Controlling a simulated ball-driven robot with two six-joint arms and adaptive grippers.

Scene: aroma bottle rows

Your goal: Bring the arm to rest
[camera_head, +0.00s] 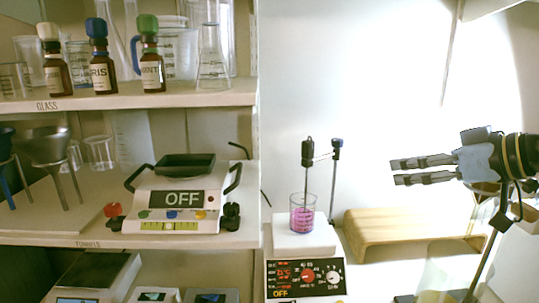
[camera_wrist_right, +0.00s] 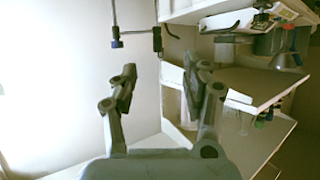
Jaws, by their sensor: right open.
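My right gripper (camera_head: 424,171) reaches in from the right in the head view, raised in the air above the wooden stand (camera_head: 400,236). Its two fingers are apart with nothing between them. In the right wrist view the same gripper (camera_wrist_right: 163,85) also shows its fingers spread and empty, with the white wall behind. My left gripper is not in view.
Three bottles with white, blue (camera_head: 98,55) and green caps stand on the upper glass shelf (camera_head: 200,97). A balance (camera_head: 180,199) marked OFF is on the middle shelf. A beaker of pink liquid (camera_head: 303,215) sits on a hotplate stirrer (camera_head: 305,268).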

